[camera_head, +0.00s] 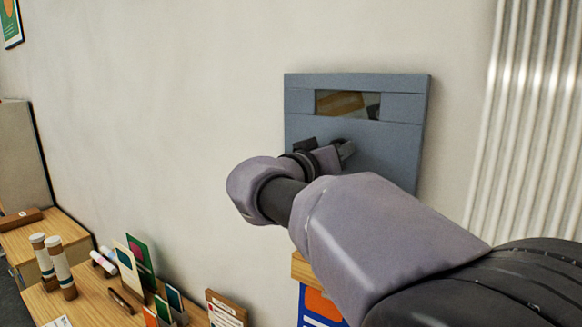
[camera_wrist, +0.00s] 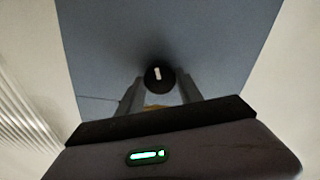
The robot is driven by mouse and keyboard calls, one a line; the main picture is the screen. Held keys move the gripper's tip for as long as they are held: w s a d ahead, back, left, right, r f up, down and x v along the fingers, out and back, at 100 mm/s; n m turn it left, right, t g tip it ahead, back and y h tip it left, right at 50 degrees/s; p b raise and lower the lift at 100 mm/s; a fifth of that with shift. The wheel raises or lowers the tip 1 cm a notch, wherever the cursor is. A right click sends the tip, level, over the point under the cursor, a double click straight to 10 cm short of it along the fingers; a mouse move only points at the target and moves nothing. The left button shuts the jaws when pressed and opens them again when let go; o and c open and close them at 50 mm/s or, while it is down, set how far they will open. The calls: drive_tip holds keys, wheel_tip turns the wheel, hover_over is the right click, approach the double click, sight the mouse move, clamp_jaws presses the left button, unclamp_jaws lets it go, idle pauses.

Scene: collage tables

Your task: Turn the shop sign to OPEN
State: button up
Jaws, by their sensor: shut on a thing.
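The shop sign is a blue-grey panel (camera_head: 400,140) on the wall, with a small window (camera_head: 347,104) in its upper part. The window shows brown and dark patches; I cannot read a word in it. In the wrist view the panel (camera_wrist: 160,25) fills the upper middle. A dark round knob (camera_wrist: 158,79) with a short white mark, nearly upright, stands on the panel. My gripper (camera_wrist: 160,88) is shut on the knob, one finger on each side. In the head view my gripper (camera_head: 345,151) is at the panel's lower middle, and my arm hides the knob.
A white ribbed radiator (camera_head: 530,110) is on the wall at right. Below left, a wooden table (camera_head: 95,302) carries upright cards (camera_head: 140,260), rolled tubes (camera_head: 60,265) and a brown-framed notice (camera_head: 227,310). A blue and orange poster (camera_head: 318,306) is partly behind my arm. The wall left of the panel is bare.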

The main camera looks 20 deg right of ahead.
drive_tip(key=shift+r+n+p, duration=0.1)
drive_tip(key=shift+n+p, duration=2.05)
drive_tip(key=shift+n, duration=13.65)
drive_tip(key=o, duration=1.4)
drive_tip(key=shift+c, duration=0.2)
